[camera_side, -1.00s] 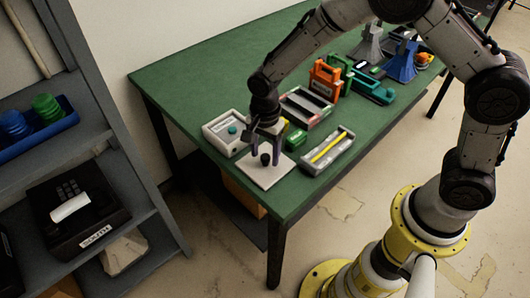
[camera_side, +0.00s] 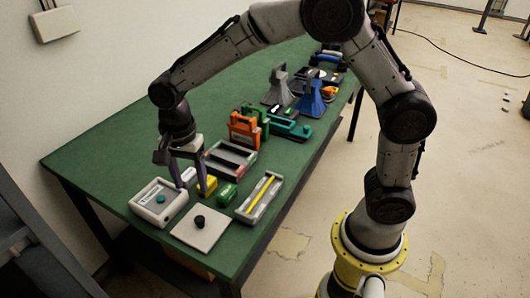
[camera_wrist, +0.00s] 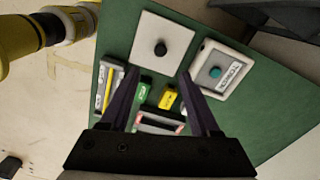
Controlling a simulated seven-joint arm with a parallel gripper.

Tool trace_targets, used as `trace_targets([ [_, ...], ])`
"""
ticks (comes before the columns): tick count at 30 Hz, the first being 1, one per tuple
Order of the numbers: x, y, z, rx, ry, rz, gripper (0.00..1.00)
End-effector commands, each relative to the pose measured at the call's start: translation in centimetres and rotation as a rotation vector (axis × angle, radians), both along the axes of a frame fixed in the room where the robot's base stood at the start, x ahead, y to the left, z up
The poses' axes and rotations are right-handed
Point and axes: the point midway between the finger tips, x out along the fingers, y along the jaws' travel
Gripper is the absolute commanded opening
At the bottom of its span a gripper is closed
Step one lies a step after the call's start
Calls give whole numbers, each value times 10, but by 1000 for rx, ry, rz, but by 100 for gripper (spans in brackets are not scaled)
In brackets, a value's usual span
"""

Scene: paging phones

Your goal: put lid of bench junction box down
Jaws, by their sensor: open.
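The lid, a flat white square plate (camera_side: 202,229) with a black knob (camera_side: 199,220), lies level at the near corner of the green table. It also shows in the wrist view (camera_wrist: 160,35). I cannot tell whether a box is under it. My gripper (camera_side: 191,190) is open and empty, with its fingers pointing down. It is above the table, behind the lid and apart from the knob. In the wrist view the fingertips (camera_wrist: 160,73) are spread, with the knob beyond them.
A pale box with a teal button (camera_side: 160,200) stands left of the lid. A grey tray with a yellow bar (camera_side: 259,197) lies right. Small yellow (camera_side: 208,184) and green (camera_side: 227,194) blocks sit near the gripper. Orange (camera_side: 243,130) and blue (camera_side: 311,98) items stand farther back. The table's left rear is clear.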

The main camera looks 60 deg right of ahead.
Motion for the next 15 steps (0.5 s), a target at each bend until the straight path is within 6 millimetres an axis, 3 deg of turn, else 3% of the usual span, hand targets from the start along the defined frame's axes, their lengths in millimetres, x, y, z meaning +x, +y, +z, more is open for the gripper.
trace_targets([
  [5,-21,-24,40,12,-71,157,63],
  [9,-66,-58,87,-4,-179,420,63],
  [15,-145,-97,121,-109,-325,822,63],
])
